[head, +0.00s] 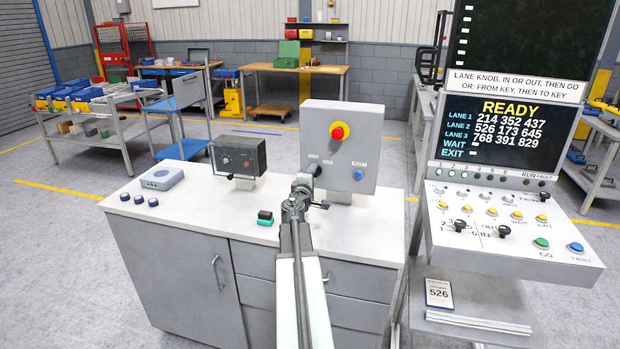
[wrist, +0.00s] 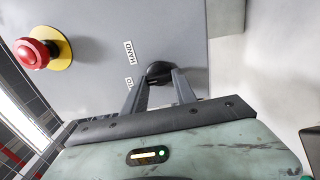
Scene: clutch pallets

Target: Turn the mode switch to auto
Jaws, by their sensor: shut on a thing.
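The mode switch is a black knob (wrist: 159,70) low on the front of the grey control box (head: 353,130). In the head view the knob (head: 314,169) shows just beyond my gripper (head: 302,187), partly hidden by it. In the wrist view my gripper (wrist: 160,80) has one finger on each side of the knob and is shut on it. A label reading HAND (wrist: 129,52) and the end of a second label, "TO" (wrist: 128,83), show beside the knob. The fingers hide part of the second label. I cannot tell which way the knob points.
A red emergency button (head: 339,131) on a yellow disc and a blue button (head: 358,174) sit on the same box. A dark gauge box (head: 238,157) stands to the left on the white-topped cabinet (head: 190,207). A display console (head: 515,130) stands at right.

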